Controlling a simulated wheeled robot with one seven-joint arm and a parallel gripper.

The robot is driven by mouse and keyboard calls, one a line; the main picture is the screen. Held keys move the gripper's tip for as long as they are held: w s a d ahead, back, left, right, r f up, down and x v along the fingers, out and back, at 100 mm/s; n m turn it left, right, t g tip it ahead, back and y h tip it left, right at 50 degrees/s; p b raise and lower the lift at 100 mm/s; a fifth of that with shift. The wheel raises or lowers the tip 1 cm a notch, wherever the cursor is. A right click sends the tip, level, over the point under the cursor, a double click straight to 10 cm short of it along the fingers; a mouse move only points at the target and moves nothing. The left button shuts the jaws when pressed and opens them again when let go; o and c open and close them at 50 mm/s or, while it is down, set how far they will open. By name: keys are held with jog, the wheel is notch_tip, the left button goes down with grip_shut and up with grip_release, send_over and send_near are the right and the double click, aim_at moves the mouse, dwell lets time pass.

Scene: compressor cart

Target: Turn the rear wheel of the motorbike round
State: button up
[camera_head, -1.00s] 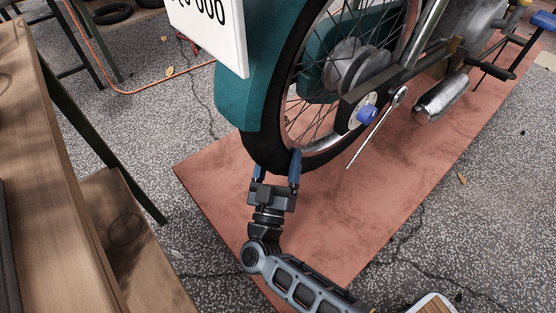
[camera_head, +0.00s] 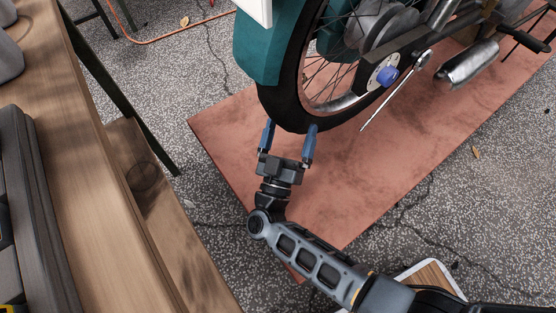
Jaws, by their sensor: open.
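The motorbike's rear wheel (camera_head: 300,110) has a black tyre, a pale rim and thin spokes. A teal fender (camera_head: 266,45) covers its upper left side. My gripper (camera_head: 289,132) is open at the bottom of the tyre. Its two blue fingers stand apart, one at the tyre's lower left and one just below its lower edge. I cannot tell whether either finger touches the rubber. The upper part of the wheel is out of view.
A reddish mat (camera_head: 375,180) lies under the wheel on speckled floor (camera_head: 420,260). A wooden bench (camera_head: 95,180) runs along the left. A silver exhaust (camera_head: 470,65) and a thin metal rod (camera_head: 395,92) are at the right. An orange hose (camera_head: 165,38) crosses the floor behind.

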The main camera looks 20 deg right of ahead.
jog(key=s+a+p, duration=0.2)
jog(key=s+a, duration=0.5)
jog(key=s, duration=0.2)
jog(key=shift+a, duration=0.35)
jog(key=shift+w+r, duration=0.1)
jog(key=shift+r, duration=0.05)
